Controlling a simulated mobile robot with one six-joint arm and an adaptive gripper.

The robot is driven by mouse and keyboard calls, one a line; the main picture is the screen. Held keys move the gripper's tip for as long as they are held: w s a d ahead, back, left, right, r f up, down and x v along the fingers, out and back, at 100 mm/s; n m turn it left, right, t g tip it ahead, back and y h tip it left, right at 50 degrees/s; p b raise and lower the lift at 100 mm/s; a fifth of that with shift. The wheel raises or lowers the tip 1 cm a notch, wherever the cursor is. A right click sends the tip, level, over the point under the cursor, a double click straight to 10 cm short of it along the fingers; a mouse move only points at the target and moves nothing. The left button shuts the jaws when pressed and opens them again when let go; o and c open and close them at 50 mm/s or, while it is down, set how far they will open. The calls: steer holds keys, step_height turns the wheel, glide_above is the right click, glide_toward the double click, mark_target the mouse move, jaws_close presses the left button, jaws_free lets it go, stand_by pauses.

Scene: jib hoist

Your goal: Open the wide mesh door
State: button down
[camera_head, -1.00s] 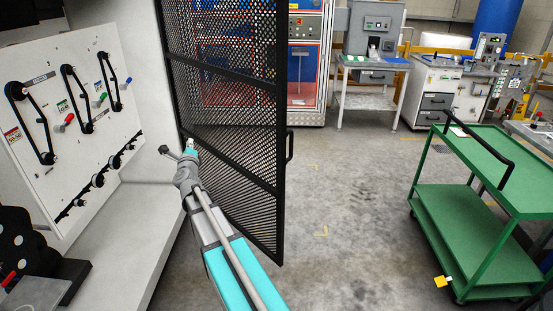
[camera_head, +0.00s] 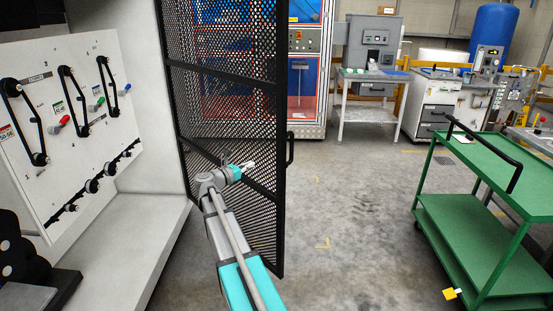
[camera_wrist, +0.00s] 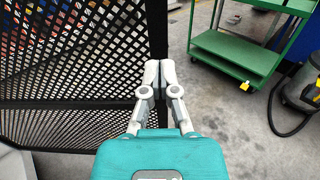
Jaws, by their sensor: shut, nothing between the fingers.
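The wide mesh door (camera_head: 225,115) is a black framed panel standing out from the pale cabinet's edge, swung open into the room. Its black bar handle (camera_head: 290,150) is on the free vertical edge. My gripper (camera_head: 249,165) is in front of the mesh, on the face turned toward the cabinet's inside, left of the free edge. In the wrist view, the closed, empty fingertips (camera_wrist: 159,72) overlap the door's dark edge post (camera_wrist: 156,30). I cannot tell whether they touch it. The handle is not visible in the wrist view.
A white panel (camera_head: 85,150) with black levers and coloured knobs is inside the cabinet at left. A green cart (camera_head: 470,215) stands at right. Clear grey floor (camera_head: 350,220) lies between door and cart. In the wrist view a vacuum (camera_wrist: 300,95) stands right.

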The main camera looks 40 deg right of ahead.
mark_target(281, 152)
steer(key=shift+s+d+f, duration=0.1)
stand_by(0.4)
steer(key=d, duration=1.3)
steer(key=shift+s+d, duration=0.1)
steer(key=shift+d, duration=0.4)
